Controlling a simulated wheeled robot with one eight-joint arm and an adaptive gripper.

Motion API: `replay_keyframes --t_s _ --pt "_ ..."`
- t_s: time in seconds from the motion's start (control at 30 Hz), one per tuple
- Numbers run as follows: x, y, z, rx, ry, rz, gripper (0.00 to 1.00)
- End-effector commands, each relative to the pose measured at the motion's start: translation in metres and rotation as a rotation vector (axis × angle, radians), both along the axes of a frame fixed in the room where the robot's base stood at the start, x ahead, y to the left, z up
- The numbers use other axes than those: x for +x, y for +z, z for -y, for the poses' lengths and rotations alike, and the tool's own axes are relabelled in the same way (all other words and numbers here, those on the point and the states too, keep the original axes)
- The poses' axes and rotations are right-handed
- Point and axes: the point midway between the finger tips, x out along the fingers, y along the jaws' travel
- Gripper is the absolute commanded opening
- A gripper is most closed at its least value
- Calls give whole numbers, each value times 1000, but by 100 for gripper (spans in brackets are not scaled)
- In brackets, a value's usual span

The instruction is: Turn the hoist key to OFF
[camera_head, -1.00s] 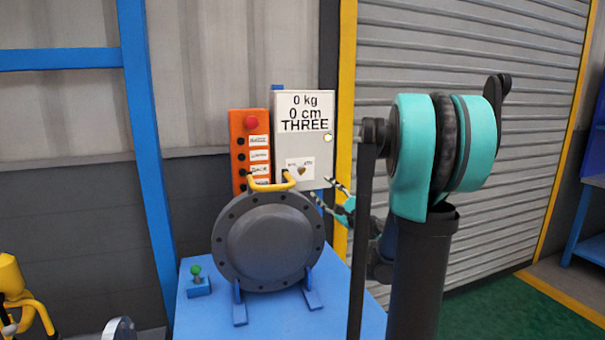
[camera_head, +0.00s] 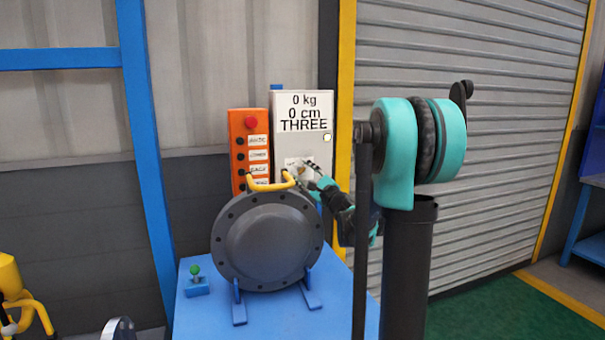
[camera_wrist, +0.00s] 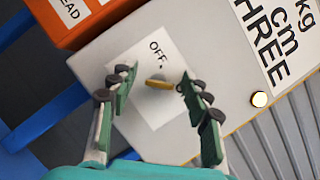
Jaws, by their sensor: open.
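The hoist key (camera_wrist: 159,84) is a small brass-coloured key on a white label (camera_wrist: 150,100) on the grey control box (camera_head: 303,140). The word OFF shows beside it in the wrist view. In that view my gripper (camera_wrist: 151,78) is open, with one finger on each side of the key, and neither finger visibly touches it. In the head view my gripper (camera_head: 305,172) is in front of the box's lower part and hides the key.
An orange pendant (camera_head: 249,150) with a red button stands left of the box. A dark flanged shell (camera_head: 267,242) with a yellow handle (camera_head: 270,184) sits in front on a blue table (camera_head: 210,318). A lit round lamp (camera_wrist: 259,99) is on the box.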

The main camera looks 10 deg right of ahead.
Motion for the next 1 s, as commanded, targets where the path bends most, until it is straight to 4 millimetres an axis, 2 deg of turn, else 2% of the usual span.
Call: replay_keyframes --t_s 0.07,0.47,0.77,1.0 --pt "0 0 0 0 0 0 48" --pt "0 0 0 0 0 0 0" --pt "0 0 0 -37 -1 7 0" --pt "0 0 1 -167 -1 33 0"
